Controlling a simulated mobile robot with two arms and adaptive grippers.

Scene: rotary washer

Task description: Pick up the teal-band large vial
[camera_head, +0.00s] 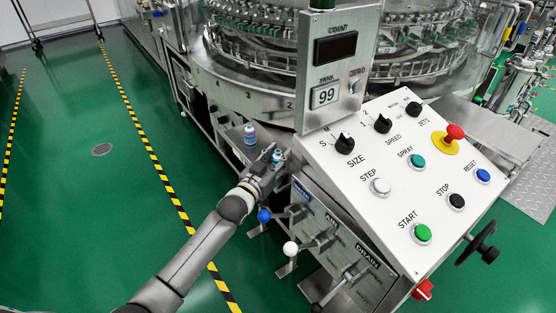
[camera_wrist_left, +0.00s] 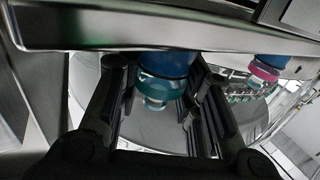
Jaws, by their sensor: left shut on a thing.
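The teal-band large vial (camera_wrist_left: 166,66) is between the two fingers of my left gripper (camera_wrist_left: 158,95) in the left wrist view. It has a blue body, a teal band and a clear end. In the head view my left gripper (camera_head: 272,168) is shut on this vial (camera_head: 278,155), beside the machine's front edge. The gripper partly hides it there. My right gripper is in neither view.
A second vial with a pink band (camera_wrist_left: 264,70) stands apart from my gripper; it also shows in the head view (camera_head: 250,133).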

